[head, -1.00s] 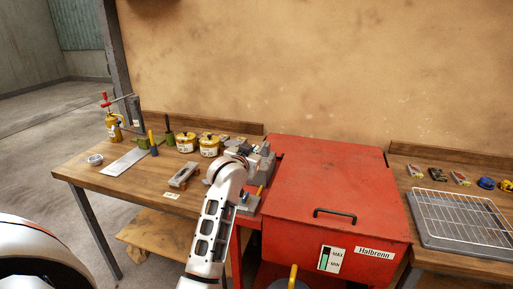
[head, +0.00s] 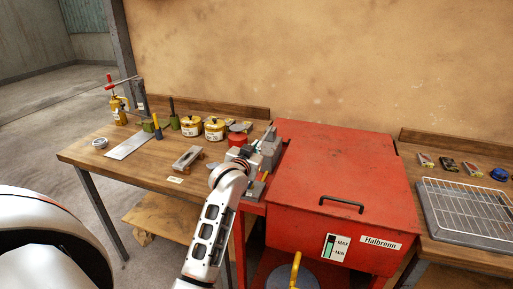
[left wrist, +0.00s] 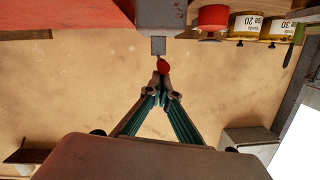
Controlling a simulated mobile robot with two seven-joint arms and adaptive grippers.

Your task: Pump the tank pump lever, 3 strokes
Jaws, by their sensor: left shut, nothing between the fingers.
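The red tank (head: 340,175), labelled Halbrenn, has a black handle on its lid and a level gauge (head: 334,247) on its front. A grey unit (head: 270,148) stands at its left side, partly behind my left arm. In the left wrist view, a grey housing (left wrist: 160,14) has a short stem ending in a red knob (left wrist: 163,66); I cannot tell for sure that this is the pump lever. My left gripper (left wrist: 162,84) is shut and empty, its tips at or just short of the knob; contact is unclear. My right gripper is not in view.
The wooden bench (head: 85,155) on the left holds yellow cans (head: 214,128), a red-lidded can and several tools. A yellow handle (head: 296,268) shows below the tank. A wire rack (head: 465,208) lies on the right bench. The wall stands close behind.

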